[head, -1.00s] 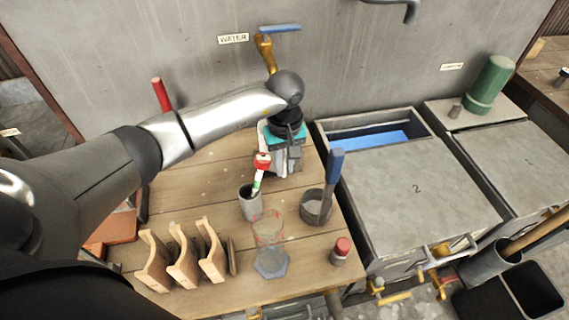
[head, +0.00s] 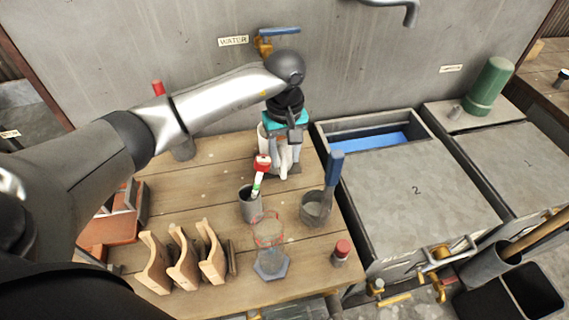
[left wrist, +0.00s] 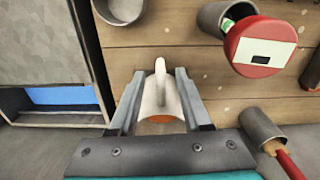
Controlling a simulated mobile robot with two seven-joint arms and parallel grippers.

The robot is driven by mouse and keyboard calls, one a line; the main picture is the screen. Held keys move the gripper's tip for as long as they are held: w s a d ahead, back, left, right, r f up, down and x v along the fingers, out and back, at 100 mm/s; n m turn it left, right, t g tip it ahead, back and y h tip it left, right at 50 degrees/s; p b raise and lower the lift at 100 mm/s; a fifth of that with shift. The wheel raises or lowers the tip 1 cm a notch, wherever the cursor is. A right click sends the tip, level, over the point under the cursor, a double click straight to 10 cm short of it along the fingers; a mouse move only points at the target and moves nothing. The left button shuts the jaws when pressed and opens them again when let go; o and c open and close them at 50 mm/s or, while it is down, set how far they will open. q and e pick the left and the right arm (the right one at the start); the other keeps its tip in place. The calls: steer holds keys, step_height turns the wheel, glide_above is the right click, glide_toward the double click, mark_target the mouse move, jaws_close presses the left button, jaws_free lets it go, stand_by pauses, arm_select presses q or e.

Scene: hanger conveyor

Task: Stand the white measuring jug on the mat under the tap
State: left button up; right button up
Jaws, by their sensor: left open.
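The white measuring jug (head: 264,139) is at the back of the wooden table, below the brass tap (head: 263,45), partly hidden by my left gripper. My left gripper (head: 285,158) points down at it, jaws open. In the left wrist view the jug (left wrist: 161,95) is between the two spread fingers (left wrist: 160,103), its handle towards the top of the picture; I see a gap beside each finger. A dark patch, perhaps the mat (head: 294,170), shows at the jug's foot. I cannot tell whether the jug stands fully on it. My right gripper is out of view.
A grey cup (head: 250,207) with a red-topped tool, a pot with a blue-handled brush (head: 334,180) and a clear glass vessel (head: 268,242) stand in front. Wooden holders (head: 183,260) are front left. A lidded bin (head: 415,190) adjoins on the right.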

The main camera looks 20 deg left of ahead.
arm_select(q)
step_height(320, 180, up, 8)
steer(key=shift+f, duration=0.15)
